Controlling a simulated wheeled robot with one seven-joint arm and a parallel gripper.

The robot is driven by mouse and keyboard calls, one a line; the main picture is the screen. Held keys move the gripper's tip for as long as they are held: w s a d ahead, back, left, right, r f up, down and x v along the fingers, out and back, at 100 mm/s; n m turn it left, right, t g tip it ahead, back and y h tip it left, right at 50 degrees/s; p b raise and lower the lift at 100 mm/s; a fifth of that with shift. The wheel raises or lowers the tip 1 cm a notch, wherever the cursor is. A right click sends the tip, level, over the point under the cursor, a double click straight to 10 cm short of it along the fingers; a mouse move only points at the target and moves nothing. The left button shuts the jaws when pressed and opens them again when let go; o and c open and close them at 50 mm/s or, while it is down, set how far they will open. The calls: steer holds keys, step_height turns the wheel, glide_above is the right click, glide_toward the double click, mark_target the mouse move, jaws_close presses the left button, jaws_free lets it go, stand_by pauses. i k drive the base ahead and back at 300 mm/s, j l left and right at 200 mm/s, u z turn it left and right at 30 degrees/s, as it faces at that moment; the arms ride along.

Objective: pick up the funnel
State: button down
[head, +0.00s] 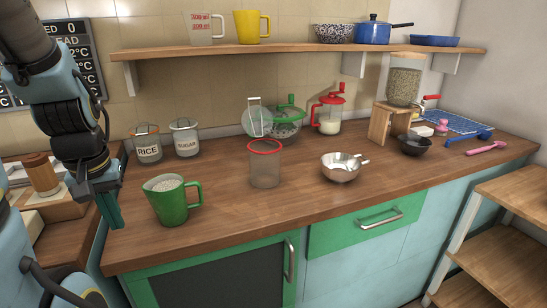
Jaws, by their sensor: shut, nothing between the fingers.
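I cannot make out a sure funnel shape in the head view. A shiny metal vessel (341,173) sits on the wooden counter right of the middle, with a handle-like piece across its rim. A small dark bowl-shaped thing (413,147) sits behind it to the right. Either could be the funnel; I cannot tell. My gripper (110,212) points down at the left, with its green fingers shut and empty. It is left of the green jug (170,201) and well away from the metal vessel and dark bowl.
A clear container with a red rim (265,168) stands mid-counter. Rice (147,145) and sugar (185,138) jars, a green-topped bowl (287,122) and a red-topped container (329,115) stand behind. A grain dispenser (404,80) stands on a wooden stand. A shelf (290,49) runs above. The front counter is clear.

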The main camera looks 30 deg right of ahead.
mark_target(340, 168)
steer(key=k+l, duration=0.2)
steer(key=l, duration=0.15)
steer(key=k+l, duration=0.15)
steer(key=l, duration=0.25)
steer(key=k+l, duration=0.2)
steer(key=l, duration=0.15)
